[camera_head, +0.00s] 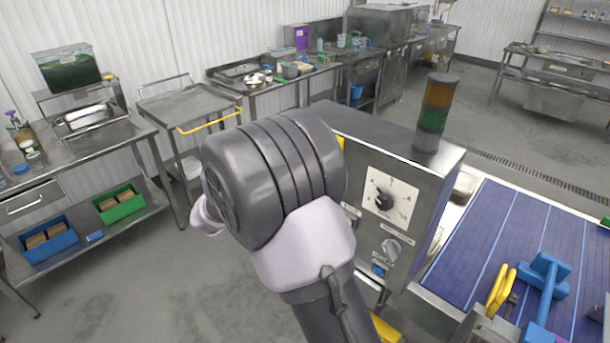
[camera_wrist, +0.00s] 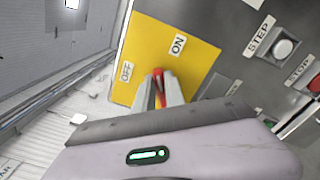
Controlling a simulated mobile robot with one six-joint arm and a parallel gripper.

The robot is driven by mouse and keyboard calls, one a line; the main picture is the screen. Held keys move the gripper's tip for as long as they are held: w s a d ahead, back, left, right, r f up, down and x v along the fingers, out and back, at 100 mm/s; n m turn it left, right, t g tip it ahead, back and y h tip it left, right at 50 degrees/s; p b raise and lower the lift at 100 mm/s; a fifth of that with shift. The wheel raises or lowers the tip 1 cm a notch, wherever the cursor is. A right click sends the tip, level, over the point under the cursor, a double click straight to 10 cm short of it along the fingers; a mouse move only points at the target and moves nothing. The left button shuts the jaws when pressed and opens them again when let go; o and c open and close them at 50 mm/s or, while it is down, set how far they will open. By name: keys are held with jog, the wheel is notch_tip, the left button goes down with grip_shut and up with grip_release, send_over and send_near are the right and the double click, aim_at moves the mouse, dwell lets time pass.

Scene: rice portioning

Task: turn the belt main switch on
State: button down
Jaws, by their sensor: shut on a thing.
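The belt main switch has a red handle (camera_wrist: 158,75) on a yellow plate (camera_wrist: 205,55) marked OFF and ON. In the wrist view my gripper (camera_wrist: 159,88) has its two fingers closed on the red handle, one on each side. The handle's tip lies between the OFF label (camera_wrist: 126,71) and the ON label (camera_wrist: 178,45); I cannot tell which setting it is in. In the head view my arm hides the gripper and the switch. The steel control cabinet (camera_head: 408,148) stands just right of my arm.
A STEP button (camera_wrist: 285,47) and a STOP button (camera_wrist: 315,85) sit beside the yellow plate. The cabinet carries a black dial (camera_head: 384,201), a grey knob (camera_head: 391,248) and a signal tower (camera_head: 434,112). A blue belt (camera_head: 515,240) runs at right. Steel tables stand behind.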

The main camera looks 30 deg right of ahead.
jog(key=m+b, duration=0.3)
jog(key=b, duration=0.2)
jog(key=f+m+b, duration=0.1)
jog(key=m+b, duration=0.3)
jog(key=b, duration=0.2)
jog(key=shift+s+f, duration=0.1)
jog(key=shift+s, duration=0.05)
jog(key=c, duration=1.4)
grip_release()
jog(key=p+v, duration=0.2)
jog(key=v, duration=1.5)
jog(key=shift+a+p, duration=0.15)
jog(key=shift+p, duration=0.15)
